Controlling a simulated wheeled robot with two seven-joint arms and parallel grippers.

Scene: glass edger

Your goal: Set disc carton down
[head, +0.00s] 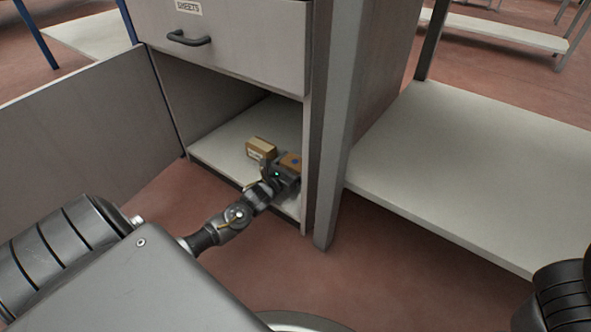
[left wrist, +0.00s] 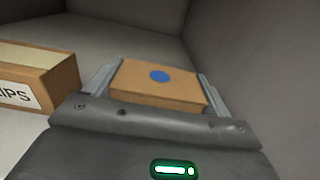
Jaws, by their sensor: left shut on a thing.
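The disc carton (head: 290,160) is a small brown box with a blue dot on top. In the head view it is at the far end of my left arm, inside the open cabinet near its right wall. My left gripper (head: 275,168) is shut on it. In the left wrist view the carton (left wrist: 158,84) sits between the two fingers of my left gripper (left wrist: 157,85). I cannot tell whether its underside touches the cabinet floor (head: 225,150). My right gripper is not in view.
An open-topped brown box (head: 261,148) with a label ending in "IPS" (left wrist: 18,95) stands left of the carton. A drawer marked "SHEETS" (head: 230,40) is above the opening. The cabinet door (head: 80,150) stands open at left. A post (head: 340,130) and low shelf (head: 470,150) are at right.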

